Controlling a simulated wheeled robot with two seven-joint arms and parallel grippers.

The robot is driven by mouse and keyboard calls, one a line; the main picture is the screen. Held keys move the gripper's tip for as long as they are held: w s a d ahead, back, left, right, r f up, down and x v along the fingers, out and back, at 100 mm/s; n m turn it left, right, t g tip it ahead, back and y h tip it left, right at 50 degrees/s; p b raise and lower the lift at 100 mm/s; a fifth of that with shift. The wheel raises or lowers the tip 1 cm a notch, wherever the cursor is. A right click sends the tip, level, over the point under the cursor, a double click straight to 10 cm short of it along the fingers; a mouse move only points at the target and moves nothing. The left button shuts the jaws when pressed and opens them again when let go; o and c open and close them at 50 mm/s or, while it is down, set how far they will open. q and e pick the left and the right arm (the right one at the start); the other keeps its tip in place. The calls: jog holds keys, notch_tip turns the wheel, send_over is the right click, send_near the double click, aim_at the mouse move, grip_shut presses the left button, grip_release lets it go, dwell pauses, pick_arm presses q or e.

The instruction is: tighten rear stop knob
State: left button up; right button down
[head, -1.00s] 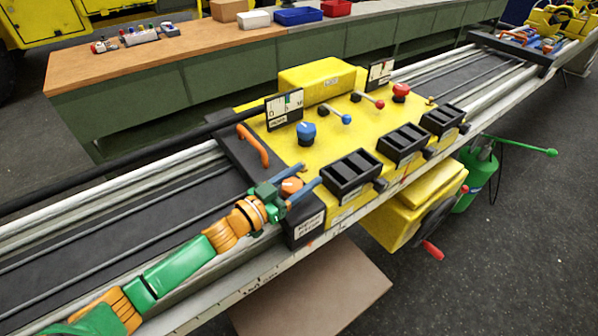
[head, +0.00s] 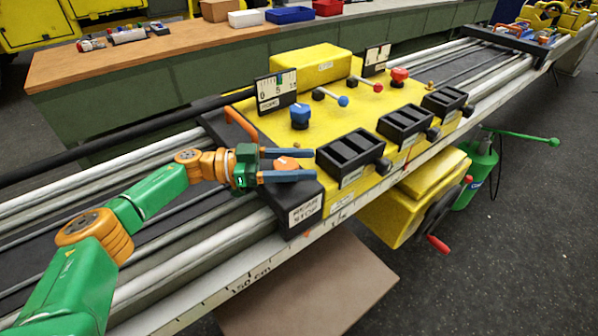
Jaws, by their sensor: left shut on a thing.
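The rear stop knob (head: 287,163) is orange and round. It sits on top of the black rear stop block (head: 295,207), whose white label reads "REAR STOP", at the near left end of the yellow carriage (head: 330,119). My left gripper (head: 288,165) reaches in from the left, low over the block. Its two blue-grey fingers lie on either side of the knob, and it is shut on the knob. The fingers hide part of the knob's sides. My right gripper is not in view.
A blue knob (head: 300,115), a red knob (head: 399,76) and levers stand on the carriage. Black slotted boxes (head: 352,156) line its near edge. An orange handle (head: 241,123) is behind my left gripper. Long rails run left and right.

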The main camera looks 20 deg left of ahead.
pick_arm(q)
jog(key=shift+s+f+m+g+b, duration=0.1)
jog(key=shift+f+m+g+b, duration=0.05)
jog(key=shift+m+g+b, duration=0.2)
jog(key=shift+g, duration=0.25)
jog(key=o, duration=1.2)
jog(key=shift+d, duration=0.1)
jog(key=shift+o, duration=0.9)
jog(key=shift+d, duration=0.1)
jog(key=b+v, duration=0.2)
jog(key=v, duration=0.4)
jog(key=shift+f+b, duration=0.2)
jog(key=shift+b, duration=0.1)
jog(key=shift+a, duration=0.55)
jog(key=shift+r, duration=0.15)
